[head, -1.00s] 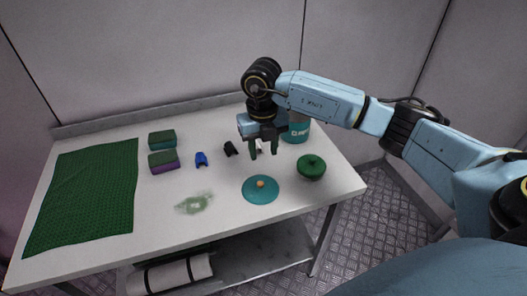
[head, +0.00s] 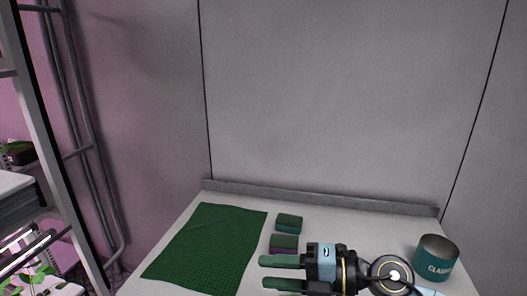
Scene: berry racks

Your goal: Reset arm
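My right gripper (head: 265,272) shows low in the head view, over the front part of the table as seen here. Its two dark green fingers point left and stand apart, with nothing between them. Part of my blue and black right arm shows behind it, to the right. My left gripper is not in view.
On the white table (head: 340,222) lie a dark green cloth (head: 207,247) and two sponges, one farther back (head: 289,222) and one nearer (head: 284,243) just above the fingers. A teal canister (head: 436,260) stands at the right. Shelving (head: 45,135) rises at the left.

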